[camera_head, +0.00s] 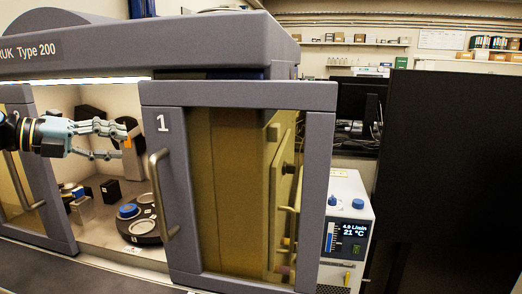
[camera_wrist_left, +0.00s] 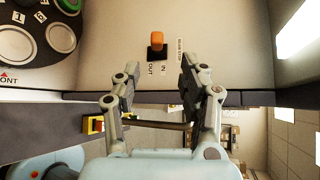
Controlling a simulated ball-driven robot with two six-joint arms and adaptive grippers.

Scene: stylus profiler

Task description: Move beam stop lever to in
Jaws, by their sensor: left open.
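The beam stop lever (camera_wrist_left: 157,37) has an orange handle on a small black base, ahead of the fingers in the left wrist view. The labels OUT, IN and BEAM STOP are beside it; I cannot tell which setting it is at. In the head view the orange handle (camera_head: 128,141) shows by the fingertips, inside the cabinet. My left gripper (camera_head: 117,142) reaches in through the cabinet opening. It is open and empty, its two fingers (camera_wrist_left: 157,77) apart with the lever beyond the gap between them. Contact is not visible. My right gripper is not in view.
Sliding door 1 (camera_head: 152,95) of the cabinet stands right of the opening; its handle (camera_head: 158,195) is close below the gripper. A dark round carousel (camera_head: 140,230) with a blue part is on the cabinet floor. A controller box (camera_head: 345,215) stands outside to the right.

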